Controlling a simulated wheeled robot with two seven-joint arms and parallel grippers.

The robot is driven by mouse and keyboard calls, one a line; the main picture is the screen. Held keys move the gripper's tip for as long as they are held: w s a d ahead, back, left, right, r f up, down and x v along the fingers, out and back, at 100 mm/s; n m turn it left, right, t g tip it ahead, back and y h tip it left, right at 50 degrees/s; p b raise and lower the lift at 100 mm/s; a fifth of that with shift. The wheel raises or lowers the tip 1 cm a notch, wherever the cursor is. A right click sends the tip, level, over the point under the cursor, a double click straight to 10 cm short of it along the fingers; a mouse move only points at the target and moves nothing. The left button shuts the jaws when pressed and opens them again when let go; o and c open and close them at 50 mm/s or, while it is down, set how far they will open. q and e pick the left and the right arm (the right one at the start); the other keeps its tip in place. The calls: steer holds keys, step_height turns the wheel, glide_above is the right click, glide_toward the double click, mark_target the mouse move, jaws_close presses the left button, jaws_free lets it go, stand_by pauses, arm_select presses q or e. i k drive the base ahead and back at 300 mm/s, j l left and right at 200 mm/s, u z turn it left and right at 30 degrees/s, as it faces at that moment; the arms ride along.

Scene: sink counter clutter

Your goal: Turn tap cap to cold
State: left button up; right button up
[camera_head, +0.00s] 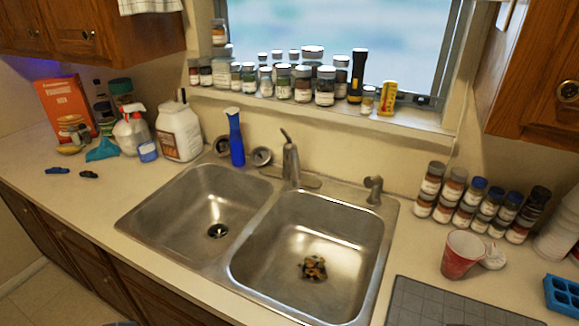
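The metal tap (291,162) stands on the back rim of the double sink (262,185), between the two basins. A slim lever-like cap (286,136) sits on top of the tap and tilts up and slightly to the left. No hot or cold mark can be made out on it. Neither of my grippers is in view, and nothing touches the tap.
Jars (325,86) line the sill behind. A red cup (462,254) stands on the right counter. Both basins leave free room.

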mark_target(287, 147)
steer(key=i+j, duration=0.1)
steer(key=j, duration=0.3)
steer(key=i+j, duration=0.1)
steer(key=j, duration=0.3)
steer(key=i+j, duration=0.1)
steer(key=j, duration=0.35)
steer(key=i+j, duration=0.1)
steer(key=j, duration=0.3)
steer(key=i+j+u, duration=0.1)
steer(key=j, duration=0.3)
steer(key=i+j, duration=0.1)
steer(key=j, duration=0.3)
steer(key=i+j, duration=0.1)
steer(key=j, duration=0.3)
steer(key=i+l, duration=0.15)
steer(key=l, duration=0.1)
